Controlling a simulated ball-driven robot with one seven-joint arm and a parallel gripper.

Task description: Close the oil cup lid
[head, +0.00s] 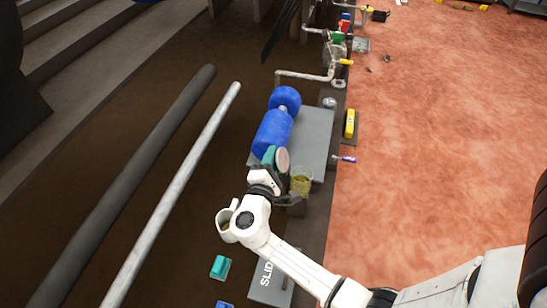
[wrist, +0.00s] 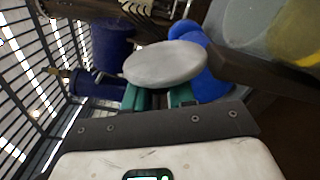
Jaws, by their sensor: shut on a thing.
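A pale round disc, which looks like the lid (wrist: 165,63), sits between the green fingertips of my gripper (wrist: 157,98) in the wrist view. My gripper is shut on it. In the head view my gripper (head: 270,156) holds the lid (head: 283,159) tilted on edge, just left of and above the oil cup (head: 302,181). The cup is see-through with yellow oil and its top looks uncovered. The cup (wrist: 290,30) also shows partly at the top right of the wrist view, apart from the lid.
A blue machine (head: 272,132) lies on a grey plate (head: 317,135) close beyond my gripper. A yellow object (head: 350,123) and a purple-handled tool (head: 345,159) lie to the right. A teal block (head: 220,267) is at lower left. The reddish floor on the right is mostly clear.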

